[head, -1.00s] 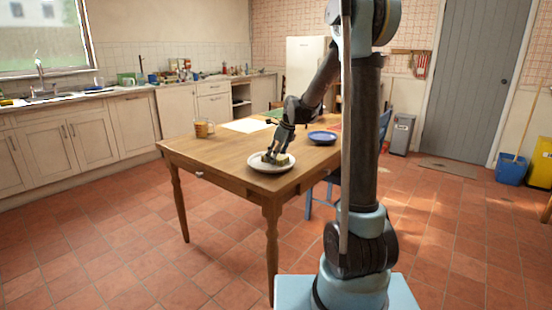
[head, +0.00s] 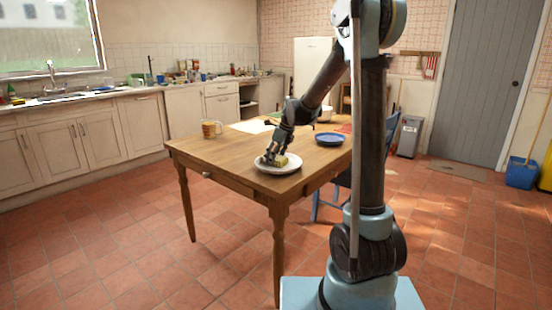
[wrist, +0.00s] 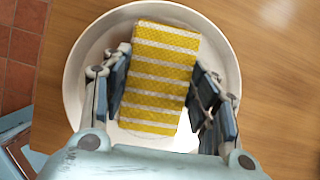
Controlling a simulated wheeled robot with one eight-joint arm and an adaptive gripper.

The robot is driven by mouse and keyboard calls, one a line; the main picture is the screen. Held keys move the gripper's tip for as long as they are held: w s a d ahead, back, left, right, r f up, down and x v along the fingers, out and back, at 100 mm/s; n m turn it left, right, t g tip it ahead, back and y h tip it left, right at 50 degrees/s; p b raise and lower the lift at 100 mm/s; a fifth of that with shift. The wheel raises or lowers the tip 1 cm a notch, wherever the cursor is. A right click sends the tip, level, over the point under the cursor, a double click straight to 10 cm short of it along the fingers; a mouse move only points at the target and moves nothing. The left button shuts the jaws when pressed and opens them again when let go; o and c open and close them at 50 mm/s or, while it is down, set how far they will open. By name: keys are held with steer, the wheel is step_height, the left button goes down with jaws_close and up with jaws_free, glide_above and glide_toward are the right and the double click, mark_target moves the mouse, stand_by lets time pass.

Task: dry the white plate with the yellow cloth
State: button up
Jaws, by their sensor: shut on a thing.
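The white plate (head: 291,169) lies on the wooden table near its front corner. It fills much of the wrist view, where its rim (wrist: 75,75) shows around the cloth. The yellow cloth (wrist: 158,75), with white stripes, is a folded block over the plate. It shows small in the head view (head: 288,160). My gripper (wrist: 165,95) is over the plate with one finger on each side of the cloth, shut on it. The gripper also shows in the head view (head: 272,157). Whether the cloth's underside touches the plate is hidden.
A pale mat (head: 250,126) lies behind. The table between mug and white plate is bare.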

mark_target(283, 157)
steer(key=shift+s, duration=0.95)
steer(key=shift+s+d, duration=0.65)
steer(key=shift+d, duration=0.25)
steer(key=shift+w+d, duration=0.25)
steer(key=shift+d, duration=0.25)
steer(key=shift+w+d, duration=0.25)
steer(key=shift+d, duration=0.25)
steer(key=shift+w+d, duration=0.1)
steer(key=shift+w, duration=1.05)
steer(key=shift+w+a, duration=0.6)
steer(key=shift+a, duration=0.35)
steer(key=shift+s+a, duration=0.25)
steer(key=shift+a, duration=0.3)
steer(key=shift+s+a, duration=0.2)
steer(key=shift+a, duration=0.3)
steer(key=shift+r, duration=0.1)
steer(key=shift+r, duration=3.7)
